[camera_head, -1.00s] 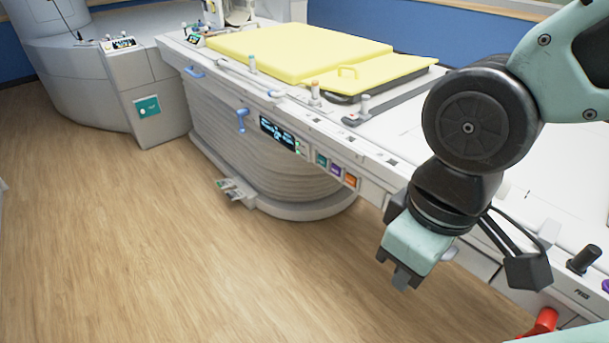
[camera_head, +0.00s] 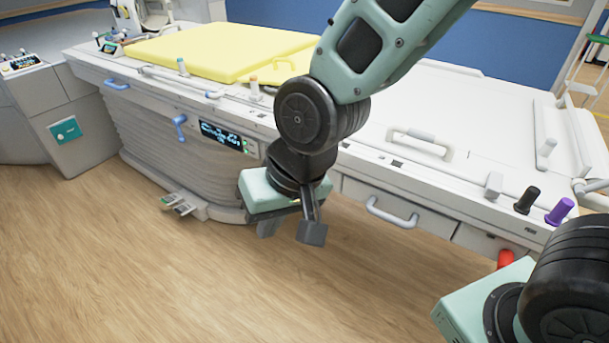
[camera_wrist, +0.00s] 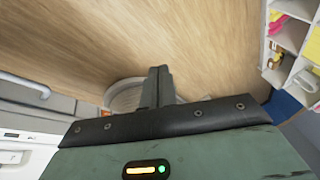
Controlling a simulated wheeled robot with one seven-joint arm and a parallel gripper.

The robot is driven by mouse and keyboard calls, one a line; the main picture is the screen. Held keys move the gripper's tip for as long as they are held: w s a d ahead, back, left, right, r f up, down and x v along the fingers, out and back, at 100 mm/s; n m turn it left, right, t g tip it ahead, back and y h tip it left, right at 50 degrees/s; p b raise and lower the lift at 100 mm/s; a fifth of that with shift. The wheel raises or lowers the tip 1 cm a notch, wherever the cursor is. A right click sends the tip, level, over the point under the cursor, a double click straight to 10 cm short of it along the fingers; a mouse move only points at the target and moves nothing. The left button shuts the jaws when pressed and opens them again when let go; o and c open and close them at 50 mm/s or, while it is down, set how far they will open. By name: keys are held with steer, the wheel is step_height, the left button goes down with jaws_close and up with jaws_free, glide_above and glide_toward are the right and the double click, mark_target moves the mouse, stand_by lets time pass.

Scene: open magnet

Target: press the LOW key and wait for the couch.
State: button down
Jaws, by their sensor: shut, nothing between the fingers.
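The couch (camera_head: 400,180) is a long white table with a yellow pad (camera_head: 215,50) at its far end and a grey ribbed base (camera_head: 165,140). A dark display (camera_head: 220,135) with small green keys (camera_head: 246,144) is on its side; I cannot read which key is LOW. Foot pedals (camera_head: 180,204) stand at the base near the floor. My gripper (camera_head: 268,230) hangs in front of the couch side, below and right of the display, apart from the keys. Its fingers are together and empty in the wrist view (camera_wrist: 157,86). My arm hides the panel right of the keys.
Black (camera_head: 526,200) and purple (camera_head: 560,210) knobs and a red part (camera_head: 505,259) are at the near end. The wooden floor (camera_head: 140,280) in front is clear.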

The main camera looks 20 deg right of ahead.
steer(key=w+a+f+m+t+y+b, duration=0.1)
steer(key=w+a+f+m+t+b, duration=0.15)
steer(key=w+f+m, duration=0.6)
steer(key=w+a+f+m+t+y+b, duration=0.1)
steer(key=w+f+m+t, duration=0.3)
steer(key=w, duration=0.7)
steer(key=w+d+f+m+t+h+b, duration=0.2)
steer(key=w+d+f+m+t+h, duration=0.2)
steer(key=m, duration=0.4)
steer(key=w+d+f+m+t+h+b, duration=0.2)
steer(key=w+d+f+m+t+h, duration=0.1)
steer(key=d+f+m, duration=0.4)
steer(key=shift+w+d+f+m+t+h, duration=0.15)
steer(key=shift+w+d+m+t+h, duration=0.35)
steer(key=shift+w+d+m, duration=0.5)
steer(key=shift+s, duration=0.15)
steer(key=w+d, duration=0.5)
steer(key=d, duration=0.2)
steer(key=shift+w, duration=0.1)
